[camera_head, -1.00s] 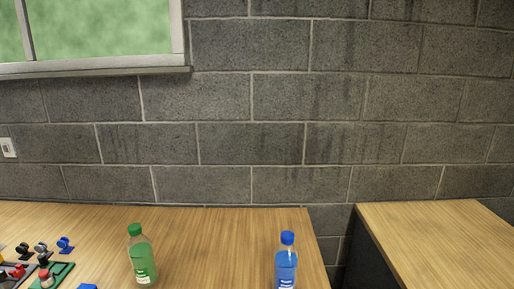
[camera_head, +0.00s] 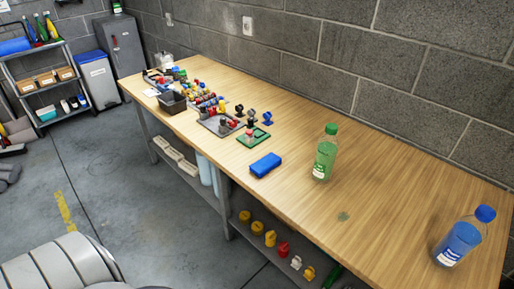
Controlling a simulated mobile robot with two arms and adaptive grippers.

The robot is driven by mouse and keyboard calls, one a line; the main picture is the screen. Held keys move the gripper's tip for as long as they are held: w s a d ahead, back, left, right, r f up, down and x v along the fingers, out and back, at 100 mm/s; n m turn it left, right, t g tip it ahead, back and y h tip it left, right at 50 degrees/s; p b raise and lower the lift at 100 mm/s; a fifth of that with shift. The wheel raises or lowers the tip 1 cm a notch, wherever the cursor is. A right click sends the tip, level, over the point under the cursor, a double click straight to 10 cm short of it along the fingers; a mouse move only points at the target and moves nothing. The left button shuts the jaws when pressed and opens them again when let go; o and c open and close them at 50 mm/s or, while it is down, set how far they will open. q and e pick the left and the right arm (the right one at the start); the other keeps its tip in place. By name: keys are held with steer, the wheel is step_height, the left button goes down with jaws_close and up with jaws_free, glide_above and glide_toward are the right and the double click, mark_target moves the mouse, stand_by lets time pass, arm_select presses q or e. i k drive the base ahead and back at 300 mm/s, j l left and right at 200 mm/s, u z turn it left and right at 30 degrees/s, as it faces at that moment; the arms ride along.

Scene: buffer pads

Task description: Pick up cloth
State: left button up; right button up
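A blue, flat, block-like item (camera_head: 265,164) lies near the front edge of the wooden workbench (camera_head: 290,205). It may be the folded cloth, but I cannot tell for sure at this size. No other cloth is plain to see on the bench. Neither of my grippers shows in the head view.
A green bottle (camera_head: 325,153) stands right of the blue item, and a blue bottle (camera_head: 462,237) is at the far right. Trays with small parts and a dark bin (camera_head: 172,103) crowd the bench's left half. The grey floor (camera_head: 130,190) in front is open.

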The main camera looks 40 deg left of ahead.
mark_target(264, 165)
steer(key=u, duration=1.05)
